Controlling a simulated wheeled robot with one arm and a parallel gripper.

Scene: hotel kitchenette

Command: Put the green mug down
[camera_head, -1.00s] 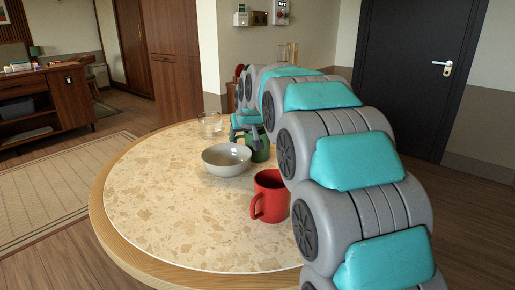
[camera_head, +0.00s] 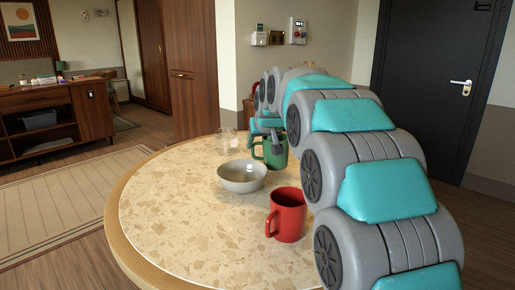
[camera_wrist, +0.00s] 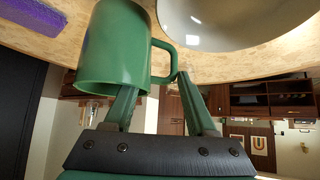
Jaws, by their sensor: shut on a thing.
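The green mug (camera_head: 272,155) is behind and right of the grey bowl (camera_head: 242,178) in the head view, partly hidden by my arm. In the wrist view the mug (camera_wrist: 115,45) fills the upper left, its handle pointing right towards the bowl (camera_wrist: 235,22). My gripper (camera_wrist: 158,85) is shut on the mug at its handle side, one finger by the body and one by the handle's end. In the head view my gripper (camera_head: 265,130) is small at the mug. I cannot tell whether the mug's base touches the table.
The round speckled table (camera_head: 180,215) also bears a red mug (camera_head: 287,215) in front and a clear glass (camera_head: 227,142) behind the bowl. A purple block (camera_wrist: 30,14) shows in the wrist view. The table's left and front left are clear.

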